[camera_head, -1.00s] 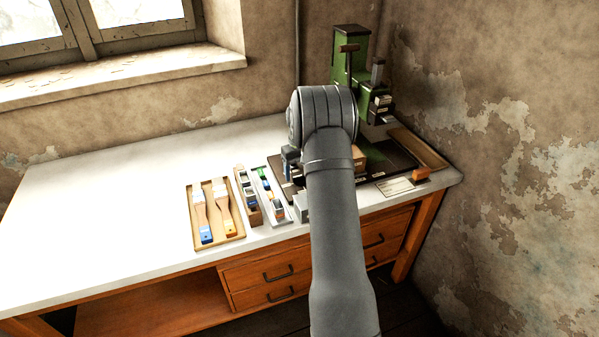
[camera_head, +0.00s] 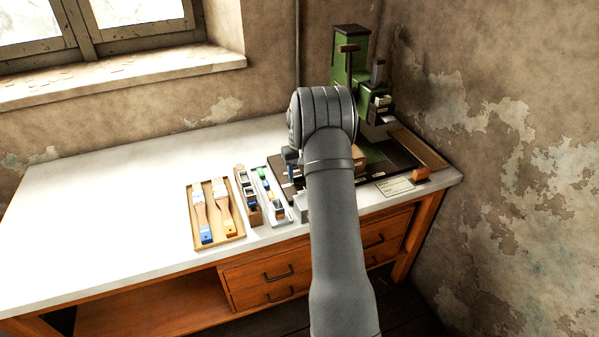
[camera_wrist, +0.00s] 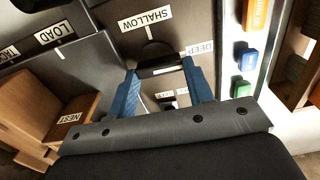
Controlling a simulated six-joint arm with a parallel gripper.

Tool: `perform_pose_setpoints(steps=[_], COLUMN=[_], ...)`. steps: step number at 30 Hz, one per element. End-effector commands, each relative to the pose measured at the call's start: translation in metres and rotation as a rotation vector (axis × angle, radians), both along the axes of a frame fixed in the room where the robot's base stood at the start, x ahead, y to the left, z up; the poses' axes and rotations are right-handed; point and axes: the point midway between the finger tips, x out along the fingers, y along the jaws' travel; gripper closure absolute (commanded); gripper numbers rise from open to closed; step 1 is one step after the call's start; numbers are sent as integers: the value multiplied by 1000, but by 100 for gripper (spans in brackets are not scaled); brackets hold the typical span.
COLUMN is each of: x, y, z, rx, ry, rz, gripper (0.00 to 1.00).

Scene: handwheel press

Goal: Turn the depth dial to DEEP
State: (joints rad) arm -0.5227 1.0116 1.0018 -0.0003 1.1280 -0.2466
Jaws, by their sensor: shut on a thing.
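In the wrist view, my gripper (camera_wrist: 160,67) has its two blue fingers closed on the sides of the dark depth dial (camera_wrist: 150,50). A pale bar shows on the dial between the fingertips. The SHALLOW label (camera_wrist: 147,20) lies beyond the dial. The DEEP label (camera_wrist: 198,48) lies just to the right, close to the right fingertip and partly hidden. I cannot tell exactly where the dial's mark points. In the head view my arm hides the dial and most of the gripper; a blue bit of finger (camera_head: 290,171) shows left of the arm.
The green press (camera_head: 350,60) stands at the back right on its dark base (camera_head: 400,155). A wooden block labelled NEST (camera_wrist: 72,117) is left of my gripper in the wrist view. A tray of brushes (camera_head: 190,225) and narrow racks (camera_head: 240,178) lie to the left. The left bench is clear.

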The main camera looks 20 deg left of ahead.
Motion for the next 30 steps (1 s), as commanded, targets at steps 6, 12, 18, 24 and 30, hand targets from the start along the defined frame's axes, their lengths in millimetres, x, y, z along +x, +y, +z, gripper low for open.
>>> perform_pose_setpoints(steps=[6, 12, 18, 24, 30], x=[0, 0, 0, 0, 1], y=[0, 0, 0, 0, 0], z=[0, 0, 3, 31, 80], rx=[1, 1, 0, 1, 3], ry=[1, 1, 0, -3, -4], rz=[-1, 0, 0, 1, 0], gripper=[43, 31, 31, 31, 31])
